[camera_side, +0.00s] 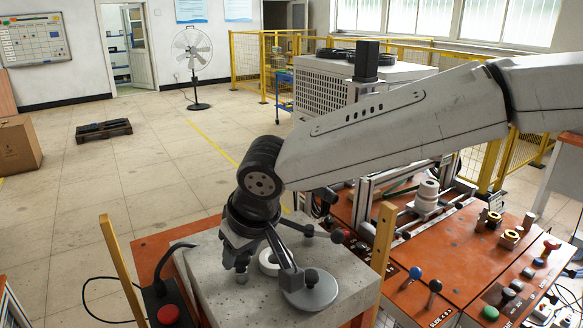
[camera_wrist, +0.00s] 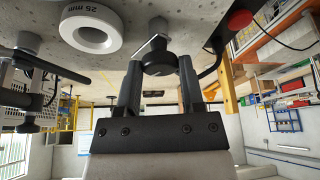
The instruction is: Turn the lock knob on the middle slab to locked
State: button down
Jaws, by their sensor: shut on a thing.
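The grey stone-like slab (camera_side: 345,292) lies beneath my gripper in the side view; its speckled face is also at the top of the wrist view (camera_wrist: 190,14). The dark lock knob (camera_wrist: 158,62) has a short grey bar (camera_wrist: 151,46) at its base. My gripper (camera_wrist: 158,70) is shut on this knob, with one finger on each side. In the side view my gripper (camera_side: 243,262) is low over the slab, and its fingers largely hide the knob. The knob's lock marking cannot be read.
A white ring marked 25 mm (camera_wrist: 92,28) lies beside the knob. A round grey disc with a black knob (camera_side: 311,291) sits nearby on the slab. A red button (camera_side: 168,314) and wooden posts (camera_side: 383,240) stand around the slab. An orange panel with levers (camera_side: 450,285) is at right.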

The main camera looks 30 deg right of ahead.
jog(key=m+h, duration=0.1)
jog(key=m, duration=0.1)
jog(key=m+h, duration=0.1)
jog(key=m, duration=0.2)
jog(key=shift+a, duration=0.2)
jog(key=m+h, duration=0.1)
jog(key=m, duration=0.2)
jog(key=m+g+h, duration=0.1)
jog(key=m, duration=0.2)
jog(key=shift+a, duration=0.1)
jog(key=shift+m, duration=0.3)
jog(key=shift+c, duration=1.1)
grip_release()
jog(key=shift+w, duration=0.1)
jog(key=shift+r, duration=0.1)
jog(key=v, duration=0.7)
jog(key=shift+a+r, duration=0.15)
jog(key=shift+r, duration=0.15)
